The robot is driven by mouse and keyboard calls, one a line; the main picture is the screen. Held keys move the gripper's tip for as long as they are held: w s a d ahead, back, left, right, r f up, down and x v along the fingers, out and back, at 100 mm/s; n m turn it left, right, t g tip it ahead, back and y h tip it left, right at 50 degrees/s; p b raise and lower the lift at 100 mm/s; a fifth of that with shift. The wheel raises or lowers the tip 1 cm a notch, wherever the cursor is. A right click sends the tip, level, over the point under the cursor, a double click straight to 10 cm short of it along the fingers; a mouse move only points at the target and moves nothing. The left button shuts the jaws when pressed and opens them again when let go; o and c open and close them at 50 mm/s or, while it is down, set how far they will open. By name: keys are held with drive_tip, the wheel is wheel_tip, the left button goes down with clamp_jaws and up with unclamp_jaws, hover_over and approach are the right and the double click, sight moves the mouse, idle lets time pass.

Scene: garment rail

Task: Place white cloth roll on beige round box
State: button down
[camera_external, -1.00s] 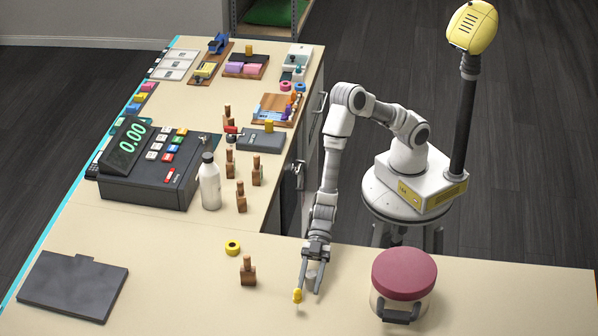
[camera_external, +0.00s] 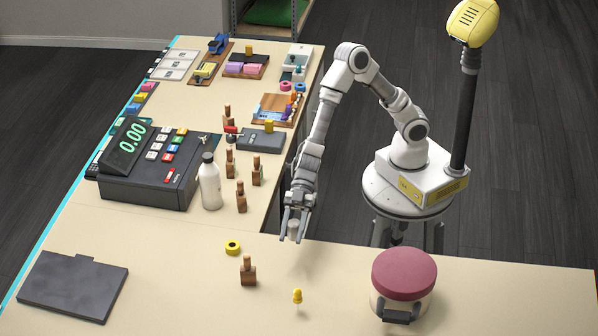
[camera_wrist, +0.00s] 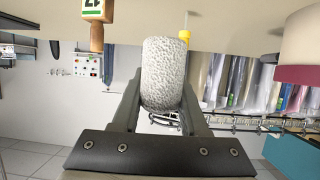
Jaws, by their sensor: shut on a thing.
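The white cloth roll (camera_wrist: 164,75) is textured and sits between the two fingers of my gripper (camera_wrist: 162,100) in the wrist view. My gripper (camera_external: 291,232) is shut on it, raised above the near edge of the counter in the external view. There the roll is small and mostly hidden by the fingers. The beige round box (camera_external: 382,305) stands on the counter to the right of my gripper, apart from it. It has a maroon lid (camera_external: 404,270) and a dark handle at its front. Part of the box (camera_wrist: 302,42) shows at the right of the wrist view.
A small yellow-topped peg (camera_external: 297,297) stands on the counter below my gripper, left of the box. The cash register (camera_external: 150,165) and white bottle (camera_external: 209,183) stand behind.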

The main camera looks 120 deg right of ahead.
drive_tip(key=shift+d+r, duration=0.2)
drive_tip(key=shift+d, duration=0.1)
drive_tip(key=shift+s+a+r, duration=0.1)
drive_tip(key=shift+a+r, duration=0.15)
drive_tip(key=shift+a, duration=0.05)
drive_tip(key=s+a+r+n+g+y+p, duration=0.2)
drive_tip(key=s+a+r+n+g+p, duration=0.15)
drive_tip(key=s+a+r, duration=0.55)
drive_tip(key=s+a+r+n+g+y+p, duration=0.25)
drive_tip(key=a+r+p, duration=0.2)
drive_tip(key=a, duration=0.75)
drive_tip(key=g+b, duration=0.1)
drive_tip(key=b, duration=0.1)
hover_over(408, 283)
drive_tip(key=shift+n+h, duration=0.25)
drive_tip(key=shift+n, duration=0.15)
wheel_tip(408, 283, down, 7)
drive_tip(key=shift+f, duration=0.2)
drive_tip(key=shift+f+b, duration=0.35)
drive_tip(key=shift+f, duration=1.6)
drive_tip(key=shift+f, duration=0.1)
